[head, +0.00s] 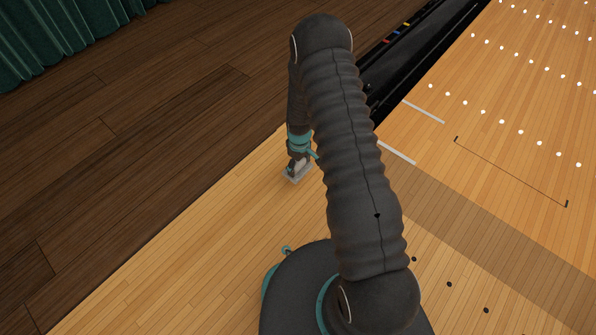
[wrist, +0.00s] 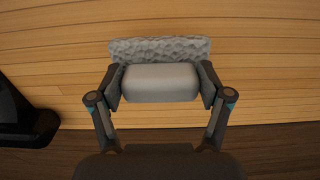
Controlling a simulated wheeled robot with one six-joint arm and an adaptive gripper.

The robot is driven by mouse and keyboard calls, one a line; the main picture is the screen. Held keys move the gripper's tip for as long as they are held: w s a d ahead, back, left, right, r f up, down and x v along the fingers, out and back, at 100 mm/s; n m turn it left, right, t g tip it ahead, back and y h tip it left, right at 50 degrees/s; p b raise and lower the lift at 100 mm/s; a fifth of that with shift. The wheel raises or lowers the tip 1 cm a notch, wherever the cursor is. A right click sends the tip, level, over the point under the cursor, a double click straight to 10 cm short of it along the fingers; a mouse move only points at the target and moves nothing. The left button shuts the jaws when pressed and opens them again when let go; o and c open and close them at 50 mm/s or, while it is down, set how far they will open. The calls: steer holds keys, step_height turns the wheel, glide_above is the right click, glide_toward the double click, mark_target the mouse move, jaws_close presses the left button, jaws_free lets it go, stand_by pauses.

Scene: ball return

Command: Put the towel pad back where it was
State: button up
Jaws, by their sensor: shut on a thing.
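The towel pad shows in the wrist view as a pale grey smooth block (wrist: 160,83) with a rough, light textured layer (wrist: 160,49) along its far side. My gripper (wrist: 160,85) has its two fingers shut on the block's left and right ends. In the head view the towel pad (head: 297,176) is a small light shape at the tip of my gripper (head: 298,163), low over or on the light wood floor. I cannot tell whether it touches the floor. My arm hides part of the area to its right.
Light wood floor (head: 200,265) lies around the pad, with a darker plank floor (head: 130,110) to the left. A black channel (head: 405,65) runs behind my arm beside the lane (head: 520,110). A green curtain (head: 50,45) hangs at the top left.

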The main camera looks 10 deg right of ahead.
mark_target(297, 171)
steer(key=shift+w+a+f, duration=0.25)
steer(key=shift+w+f, duration=0.1)
steer(key=shift+w, duration=0.05)
steer(key=shift+f+b, duration=0.35)
steer(key=shift+f, duration=1.55)
steer(key=shift+f, duration=0.15)
steer(key=o, duration=1.1)
steer(key=shift+c, duration=0.2)
